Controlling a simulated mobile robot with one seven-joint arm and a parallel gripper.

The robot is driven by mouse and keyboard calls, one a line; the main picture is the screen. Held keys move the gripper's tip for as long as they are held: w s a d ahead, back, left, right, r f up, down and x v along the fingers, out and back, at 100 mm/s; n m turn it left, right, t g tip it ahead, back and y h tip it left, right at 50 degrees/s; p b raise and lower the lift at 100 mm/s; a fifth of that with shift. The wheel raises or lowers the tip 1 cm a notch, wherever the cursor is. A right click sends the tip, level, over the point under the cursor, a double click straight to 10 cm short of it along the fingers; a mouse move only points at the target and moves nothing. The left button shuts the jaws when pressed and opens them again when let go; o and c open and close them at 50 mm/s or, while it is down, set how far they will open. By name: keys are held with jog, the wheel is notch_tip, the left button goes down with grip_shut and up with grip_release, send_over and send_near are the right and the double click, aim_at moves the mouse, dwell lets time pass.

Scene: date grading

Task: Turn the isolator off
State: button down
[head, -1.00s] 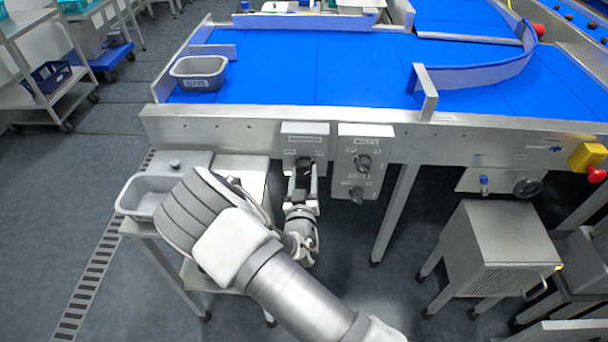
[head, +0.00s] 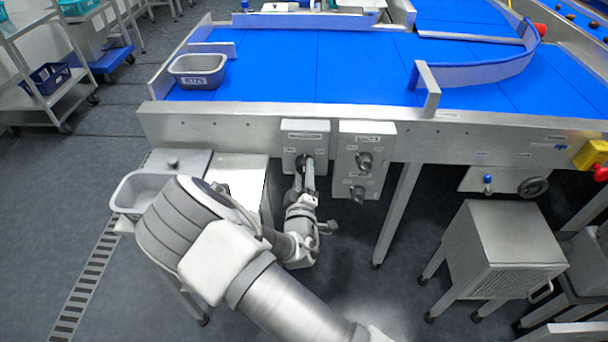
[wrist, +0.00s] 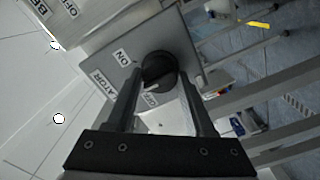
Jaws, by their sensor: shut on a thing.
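The isolator box (head: 304,135) is a grey panel on the front of the blue-belted table, left of a second switch box. Its round black knob (wrist: 158,68) shows in the wrist view, with an ON label on one side and an OFF label on another. A pale mark on the knob's edge sits close to the OFF label. My gripper (head: 304,170) is at the knob in the head view. In the wrist view my gripper (wrist: 164,82) has a finger on each side of the knob, shut on it. The fingers partly hide the knob in the head view.
The second switch box (head: 364,160) has two knobs, close on the right. A grey labelled tub (head: 198,82) stands on the blue belt (head: 300,70). A side table with a grey basin (head: 135,195) is at left; a metal cabinet (head: 500,245) stands at right.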

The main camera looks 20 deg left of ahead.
jog(key=n, duration=0.4)
jog(key=shift+f+b, duration=0.1)
jog(key=shift+b, duration=0.2)
jog(key=shift+n, duration=2.3)
jog(key=shift+d, duration=0.1)
jog(key=shift+c, duration=1.3)
grip_release()
jog(key=p+v, duration=0.1)
jog(key=v, duration=1.6)
jog(key=shift+s+p, duration=0.25)
jog(key=shift+p, duration=0.1)
